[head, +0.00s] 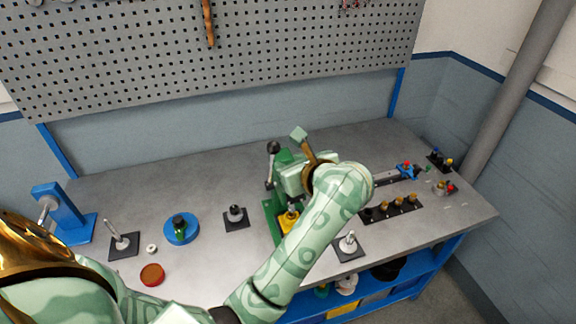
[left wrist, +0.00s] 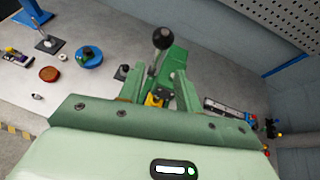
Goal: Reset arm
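A green arm press (head: 272,212) stands near the middle of the bench, partly hidden behind my left arm. Its lever ends in a black ball knob (head: 273,148), which stands up at the top left of the press. In the left wrist view the black knob (left wrist: 162,38) is beyond my fingers, with its rod running down towards the gap. My left gripper (left wrist: 158,84) is open, its two green fingers apart in front of the press. A yellow part (head: 288,222) sits low on the press and shows between the fingers. Contact with the lever cannot be told. My right gripper is not in view.
A blue stand (head: 62,213), a blue round holder (head: 181,230), a red disc (head: 152,275) and posts on black plates are left of the press. To its right are a black strip (head: 390,208) with several pegs and small parts. A pegboard (head: 220,60) is behind.

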